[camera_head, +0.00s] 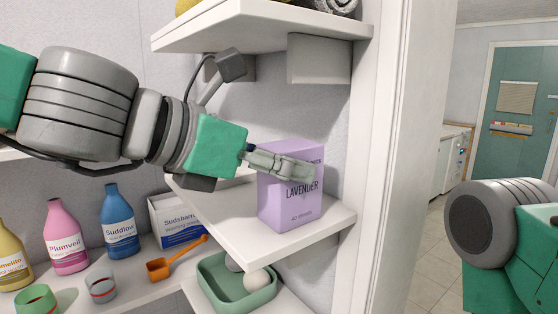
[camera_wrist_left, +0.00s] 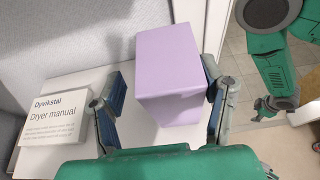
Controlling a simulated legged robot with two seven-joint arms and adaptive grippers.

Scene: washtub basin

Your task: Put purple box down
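The purple box (camera_head: 290,205), labelled Lavender, stands upright on the white middle shelf (camera_head: 235,222) near its right end. It also shows in the left wrist view (camera_wrist_left: 168,70), between the fingers of my left gripper (camera_wrist_left: 163,78). The fingers are spread on either side of the box. There is a clear gap to the left finger; the right finger is close to the box, and I cannot tell if it touches. In the head view my left gripper (camera_head: 283,164) reaches across the box's upper part and covers some of its label.
An upper shelf (camera_head: 265,27) hangs above. Below are several bottles, a Sudsbar box (camera_head: 180,225), an orange scoop (camera_head: 160,268) and a green basin (camera_head: 225,285). A door frame (camera_head: 385,150) borders the right.

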